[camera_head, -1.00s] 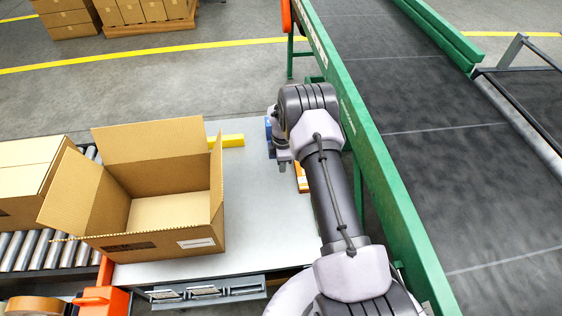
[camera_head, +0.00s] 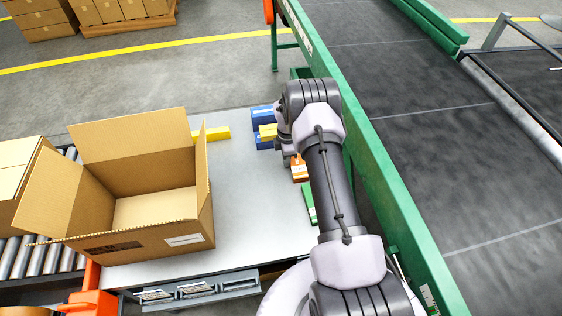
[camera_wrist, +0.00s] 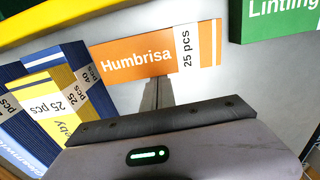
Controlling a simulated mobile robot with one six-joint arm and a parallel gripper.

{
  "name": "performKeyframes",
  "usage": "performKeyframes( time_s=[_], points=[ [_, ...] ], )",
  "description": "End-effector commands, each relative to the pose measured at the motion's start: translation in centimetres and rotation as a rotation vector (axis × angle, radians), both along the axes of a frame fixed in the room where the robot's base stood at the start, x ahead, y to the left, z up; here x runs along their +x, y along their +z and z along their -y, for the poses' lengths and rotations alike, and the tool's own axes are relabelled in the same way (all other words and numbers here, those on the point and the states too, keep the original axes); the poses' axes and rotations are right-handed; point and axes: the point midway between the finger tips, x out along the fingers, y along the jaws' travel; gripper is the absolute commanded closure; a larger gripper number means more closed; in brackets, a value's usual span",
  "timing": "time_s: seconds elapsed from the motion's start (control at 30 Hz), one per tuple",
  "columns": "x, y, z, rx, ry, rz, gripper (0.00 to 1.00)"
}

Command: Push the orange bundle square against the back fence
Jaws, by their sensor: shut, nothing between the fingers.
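In the head view only part of the orange bundle (camera_head: 299,171) shows beside my wrist. My gripper (camera_wrist: 157,84) is shut and empty, its fingertips at the near long edge of the orange bundle. I cannot tell if they touch. A yellow bar (camera_wrist: 70,15), seemingly the fence, crosses the upper left of the wrist view, apart from the bundle. The yellow bar (camera_head: 214,133) also shows beside the carton in the head view.
Blue bundles (camera_wrist: 18,75) and a yellow bundle (camera_wrist: 52,92) lie left of the orange one. A green bundle (camera_wrist: 285,22) lies to its right. An open carton (camera_head: 135,225) stands on the table's left part. A green-railed conveyor (camera_head: 385,185) runs along the right.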

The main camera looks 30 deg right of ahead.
Motion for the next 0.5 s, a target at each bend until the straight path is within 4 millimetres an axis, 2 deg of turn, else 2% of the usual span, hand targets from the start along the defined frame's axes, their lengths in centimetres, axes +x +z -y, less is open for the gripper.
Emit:
performKeyframes(
  time_s=[0.1, 0.2, 0.5],
  points=[
    [-0.6, -0.1, 2.2, 0.000, -0.003, 0.001, 1.00],
    [-0.9, -0.1, 3.3, -0.001, -0.001, 0.001, 1.00],
    [-1.1, 0.0, 3.9, -0.002, 0.000, 0.000, 1.00]
  ],
)
